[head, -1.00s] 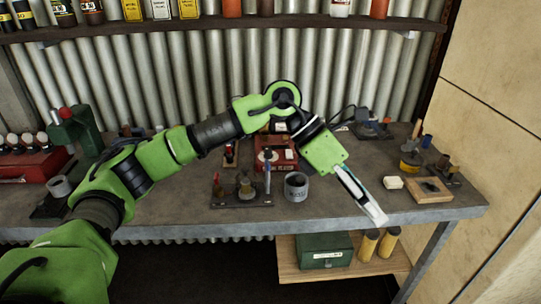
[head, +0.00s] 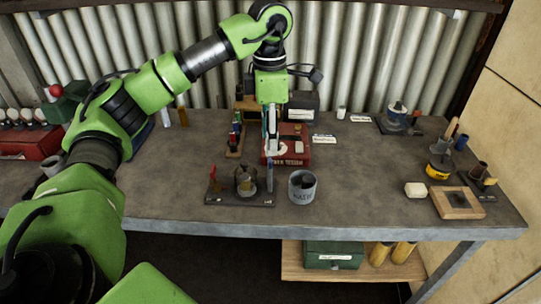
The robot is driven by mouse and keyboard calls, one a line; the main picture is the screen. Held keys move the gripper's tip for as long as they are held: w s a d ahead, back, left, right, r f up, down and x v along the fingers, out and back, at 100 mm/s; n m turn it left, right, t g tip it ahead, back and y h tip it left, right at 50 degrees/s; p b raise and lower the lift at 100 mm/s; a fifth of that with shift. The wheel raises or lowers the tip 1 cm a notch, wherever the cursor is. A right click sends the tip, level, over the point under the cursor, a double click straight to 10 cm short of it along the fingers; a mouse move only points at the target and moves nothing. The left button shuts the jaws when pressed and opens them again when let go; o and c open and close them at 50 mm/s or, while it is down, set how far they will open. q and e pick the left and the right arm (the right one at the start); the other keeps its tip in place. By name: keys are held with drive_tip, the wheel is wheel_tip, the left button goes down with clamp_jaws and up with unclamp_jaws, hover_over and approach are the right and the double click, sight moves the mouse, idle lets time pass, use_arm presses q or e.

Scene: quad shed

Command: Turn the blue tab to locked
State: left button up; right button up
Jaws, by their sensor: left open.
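A dark base plate (head: 230,199) lies near the front edge of the bench. It carries a red upright tab (head: 213,178) at its left end, a round metal fitting (head: 245,183) in the middle and a thin blue-grey upright piece (head: 269,178) at its right end. That last piece looks like the blue tab, but its locked or unlocked marking is too small to read. My left gripper (head: 272,148) points down behind and above the plate's right end, in front of a red box. It is open and seems empty. My right gripper is not in view.
A grey labelled cup (head: 302,187) stands close right of the plate. The red box (head: 296,148) and a rack of small coloured items (head: 236,138) stand behind.

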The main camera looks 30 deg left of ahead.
sight(270, 158)
use_arm(q)
wheel_tip(270, 158, down, 4)
drive_tip(key=shift+f+p, duration=0.1)
drive_tip(key=shift+p, duration=0.2)
drive_tip(key=shift+f, duration=0.8)
drive_tip(key=shift+c, duration=1.2)
drive_tip(key=c, duration=0.6)
drive_tip(key=shift+c, duration=1.3)
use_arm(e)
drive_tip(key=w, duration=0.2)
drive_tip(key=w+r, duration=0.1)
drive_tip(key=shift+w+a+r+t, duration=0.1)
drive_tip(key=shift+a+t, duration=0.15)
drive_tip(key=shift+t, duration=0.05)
